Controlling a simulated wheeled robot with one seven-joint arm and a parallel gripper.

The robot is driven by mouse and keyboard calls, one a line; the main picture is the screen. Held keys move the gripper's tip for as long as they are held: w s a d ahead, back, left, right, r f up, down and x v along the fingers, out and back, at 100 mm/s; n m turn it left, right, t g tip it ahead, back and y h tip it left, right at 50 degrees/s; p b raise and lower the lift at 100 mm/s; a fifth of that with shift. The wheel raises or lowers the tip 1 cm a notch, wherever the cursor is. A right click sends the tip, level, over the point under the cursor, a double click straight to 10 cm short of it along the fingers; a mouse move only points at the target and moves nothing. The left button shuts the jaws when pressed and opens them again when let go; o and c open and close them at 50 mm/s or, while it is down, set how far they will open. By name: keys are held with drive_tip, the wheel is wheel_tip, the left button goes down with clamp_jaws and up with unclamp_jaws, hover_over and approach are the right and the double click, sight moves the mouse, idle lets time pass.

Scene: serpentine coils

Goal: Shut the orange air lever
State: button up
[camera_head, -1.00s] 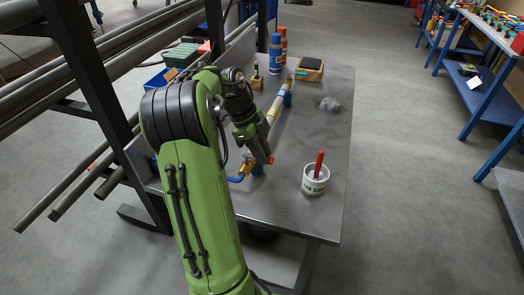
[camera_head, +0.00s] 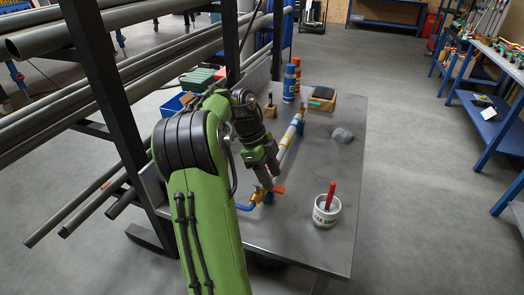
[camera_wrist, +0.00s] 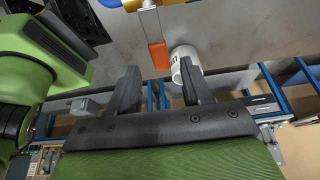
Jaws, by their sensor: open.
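The orange lever (camera_head: 279,189) sticks out to the right from a small yellow valve (camera_head: 259,194) at the near end of the pipe on the bench. In the wrist view the lever (camera_wrist: 157,55) shows a bare metal stem and an orange end. My gripper (camera_head: 268,182) is open and points down just above and behind the valve. In the wrist view the orange end appears between the two fingertips of my gripper (camera_wrist: 160,70), a little beyond them. I see no contact with it.
A white cup (camera_head: 326,212) with a red-handled tool stands right of the lever. The pipe (camera_head: 287,140) runs back along the grey bench (camera_head: 300,238). Blue and orange bottles (camera_head: 289,80) stand at the back. A pipe rack (camera_head: 110,110) rises on the left. The bench's right side is mostly clear.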

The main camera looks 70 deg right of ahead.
drive_tip(key=p+v, duration=0.6)
drive_tip(key=v, duration=0.7)
drive_tip(key=shift+r, duration=0.1)
